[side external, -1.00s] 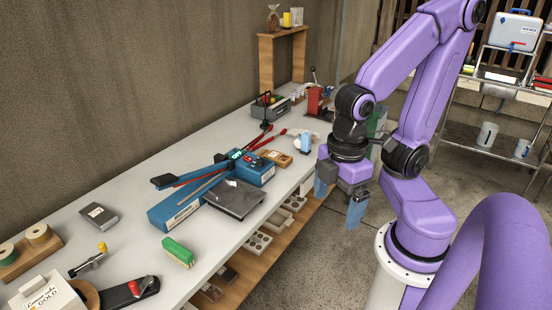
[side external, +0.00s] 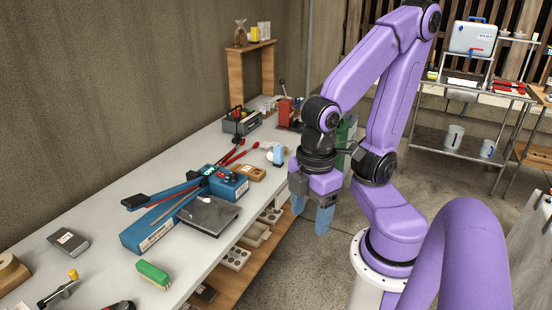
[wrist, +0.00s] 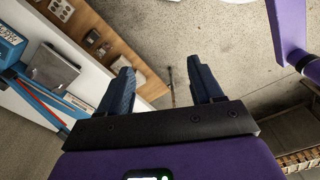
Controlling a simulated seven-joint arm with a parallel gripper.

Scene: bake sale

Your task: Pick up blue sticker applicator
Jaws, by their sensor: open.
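A small upright light-blue object with a white part, possibly the blue sticker applicator (side external: 278,155), stands near the bench's front edge in the side view. I cannot make it out in the wrist view. My gripper (side external: 312,212) points down, open and empty, beyond the bench's front edge and apart from that object.
Two blue long-armed devices (side external: 150,233) lie on the bench (side external: 100,220) with a dark-topped plate (side external: 208,214). A wooden block (side external: 248,172), green brush (side external: 153,273) and red press (side external: 285,112) are also there. A lower wooden shelf (wrist: 95,37) holds trays.

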